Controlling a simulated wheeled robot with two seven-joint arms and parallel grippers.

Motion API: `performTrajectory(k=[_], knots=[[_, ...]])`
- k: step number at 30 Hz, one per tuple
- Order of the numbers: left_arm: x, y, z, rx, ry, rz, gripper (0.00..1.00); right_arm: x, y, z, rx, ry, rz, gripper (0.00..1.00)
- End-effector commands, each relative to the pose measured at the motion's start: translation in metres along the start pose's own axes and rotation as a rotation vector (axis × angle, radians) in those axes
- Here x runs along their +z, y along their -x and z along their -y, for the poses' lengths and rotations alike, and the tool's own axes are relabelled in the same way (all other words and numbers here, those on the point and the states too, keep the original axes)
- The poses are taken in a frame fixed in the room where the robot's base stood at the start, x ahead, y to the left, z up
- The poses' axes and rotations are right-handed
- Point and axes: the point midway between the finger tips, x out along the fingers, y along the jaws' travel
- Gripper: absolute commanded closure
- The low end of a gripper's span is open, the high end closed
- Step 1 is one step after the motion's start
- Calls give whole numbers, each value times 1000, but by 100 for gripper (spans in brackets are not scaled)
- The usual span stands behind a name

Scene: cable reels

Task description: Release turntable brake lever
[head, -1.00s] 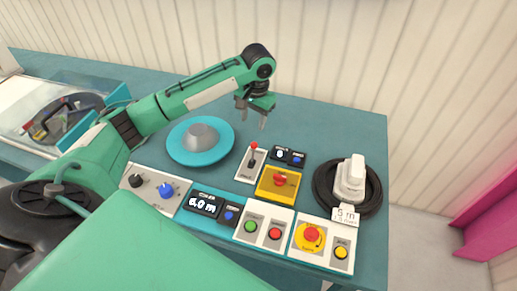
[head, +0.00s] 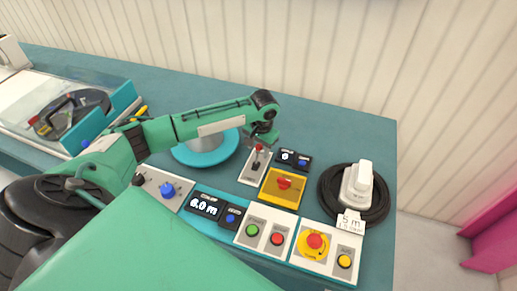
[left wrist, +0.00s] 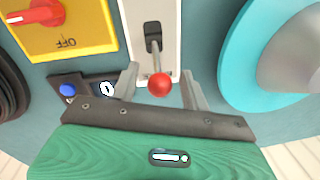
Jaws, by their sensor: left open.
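The brake lever (left wrist: 159,83) has a red ball knob and stands in a slot of a white plate (left wrist: 166,14). In the head view the lever (head: 257,154) is beside the turntable (head: 205,158), a teal disc partly hidden behind my left arm; its rim also shows in the left wrist view (left wrist: 232,60). My left gripper (left wrist: 158,82) is open, with one finger on each side of the red knob and a gap on both sides. In the head view this gripper (head: 260,145) is right at the lever and its fingers are hard to make out. My right gripper is not in view.
A small counter with a blue button (head: 294,159) is close by on the right. A black cable coil (head: 353,196) lies further right. Several push buttons line the front edge.

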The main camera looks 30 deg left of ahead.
Motion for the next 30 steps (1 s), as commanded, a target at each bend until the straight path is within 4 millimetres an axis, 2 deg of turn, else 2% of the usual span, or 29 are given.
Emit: performTrajectory(k=[6, 14, 21, 30], knots=[[0, -15, 0, 1, -1, 0, 54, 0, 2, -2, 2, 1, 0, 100], [0, -16, 0, 0, -1, -1, 54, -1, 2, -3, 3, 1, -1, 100], [0, -16, 0, 0, -1, -1, 99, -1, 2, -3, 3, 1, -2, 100], [-4, -15, 0, -4, 1, -17, 100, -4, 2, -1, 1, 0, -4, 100]])
